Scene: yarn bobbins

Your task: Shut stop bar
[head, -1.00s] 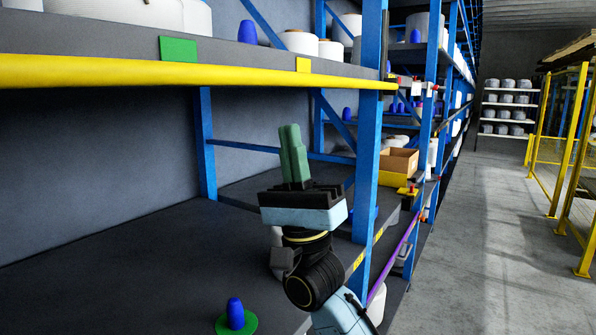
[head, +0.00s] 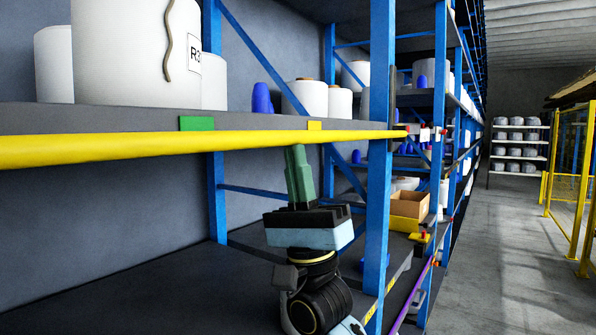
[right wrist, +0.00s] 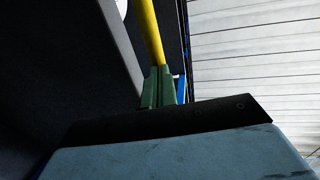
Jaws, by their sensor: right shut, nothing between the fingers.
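The stop bar (head: 120,148) is a long yellow bar along the front edge of the upper shelf. In the head view it runs from the left edge to the blue upright, with a dark and red end there. My right gripper (head: 298,150) has green fingers pressed together, pointing up, with nothing between them. In the right wrist view the bar (right wrist: 148,30) runs up from behind the green fingers (right wrist: 158,80). I cannot tell whether they touch. My left gripper is not in view.
The blue upright (head: 380,170) stands just right of my gripper. White bobbins (head: 135,50) and a blue cone (head: 262,98) stand on the upper shelf. A cardboard box (head: 409,205) sits beyond the upright. The aisle floor (head: 500,270) is clear.

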